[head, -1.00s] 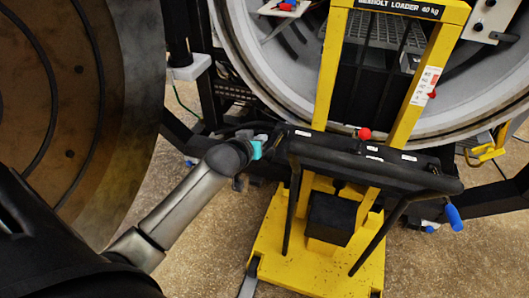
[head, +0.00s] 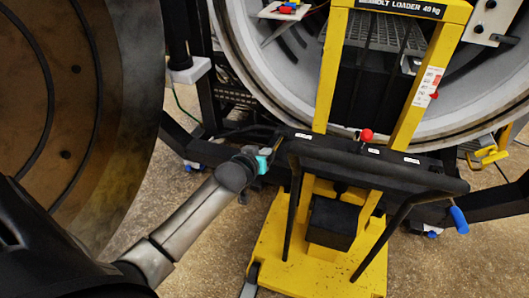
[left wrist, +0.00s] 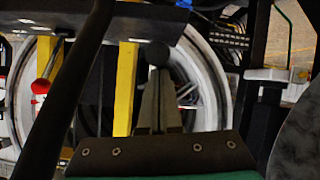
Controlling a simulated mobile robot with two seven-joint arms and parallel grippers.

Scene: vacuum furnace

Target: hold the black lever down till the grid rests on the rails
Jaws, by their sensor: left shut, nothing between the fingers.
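The yellow loader (head: 333,70) stands in front of the round furnace opening. My left gripper (head: 277,141) is at the left end of the loader's black crossbar, its fingers small and dark there. In the left wrist view the gripper (left wrist: 158,74) is shut and empty. A round black knob (left wrist: 152,54), apparently the end of the black lever, lies just past the fingertips; I cannot tell whether they touch. The grey grid (head: 378,32) shows behind the loader's posts, at the furnace mouth. The rails under it are not clear. My right gripper is out of view.
A red knob (head: 366,135) stands on the crossbar, and a blue grip (head: 459,220) hangs at its right. The black push handle (head: 380,170) crosses in front. The large round door (head: 60,100) fills the left. Speckled floor (head: 210,240) is clear left of the loader base.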

